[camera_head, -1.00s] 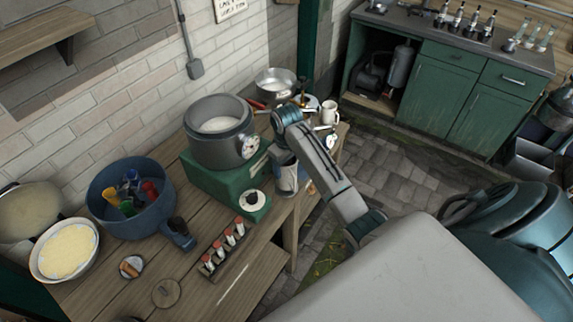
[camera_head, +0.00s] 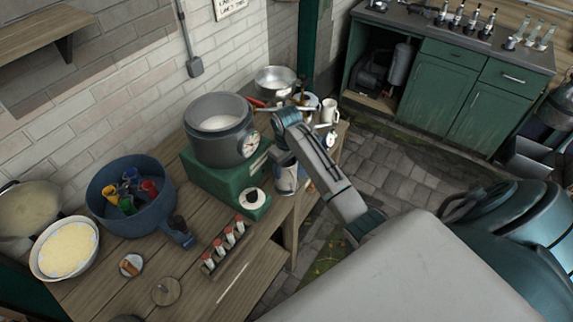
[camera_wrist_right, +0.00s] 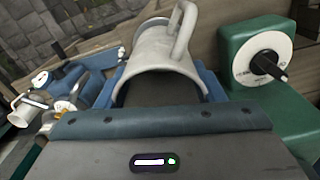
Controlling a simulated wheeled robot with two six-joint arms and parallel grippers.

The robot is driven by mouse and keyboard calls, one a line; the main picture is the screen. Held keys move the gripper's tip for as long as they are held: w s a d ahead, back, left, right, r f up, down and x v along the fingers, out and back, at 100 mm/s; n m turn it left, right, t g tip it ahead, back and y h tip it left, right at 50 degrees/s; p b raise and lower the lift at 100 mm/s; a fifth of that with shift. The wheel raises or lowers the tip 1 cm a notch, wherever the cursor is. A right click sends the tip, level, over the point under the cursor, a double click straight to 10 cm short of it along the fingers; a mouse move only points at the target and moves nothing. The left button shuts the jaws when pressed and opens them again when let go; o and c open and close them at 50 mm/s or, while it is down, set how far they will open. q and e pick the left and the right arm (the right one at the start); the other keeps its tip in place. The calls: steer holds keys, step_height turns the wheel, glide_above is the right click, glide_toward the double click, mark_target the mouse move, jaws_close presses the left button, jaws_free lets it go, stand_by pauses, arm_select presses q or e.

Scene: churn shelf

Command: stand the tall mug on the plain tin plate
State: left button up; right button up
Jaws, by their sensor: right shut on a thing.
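My right gripper (camera_head: 286,158) is beside the right edge of the wooden bench, in front of the green scale. It is shut on a tall pale grey mug (camera_wrist_right: 165,50), which fills the right wrist view between the blue fingers with its handle at the top. In the head view the mug (camera_head: 288,180) shows below the wrist, partly covered by the gripper. I cannot pick out a plain tin plate with certainty. My left gripper is not in view.
A green scale (camera_head: 205,175) carries a grey pot (camera_head: 207,150). A blue pan (camera_head: 110,220) of coloured pieces, a rack (camera_head: 212,266) of red-topped bottles and a wooden disc (camera_head: 166,292) stand on the bench. A white mug (camera_head: 329,106) and a metal pan (camera_head: 263,85) are behind my gripper.

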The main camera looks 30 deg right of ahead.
steer(key=shift+f, duration=0.55)
steer(key=o, duration=1.5)
steer(key=shift+c, duration=0.2)
steer(key=shift+r, duration=0.15)
steer(key=shift+r, duration=2.15)
steer(key=shift+f, duration=0.1)
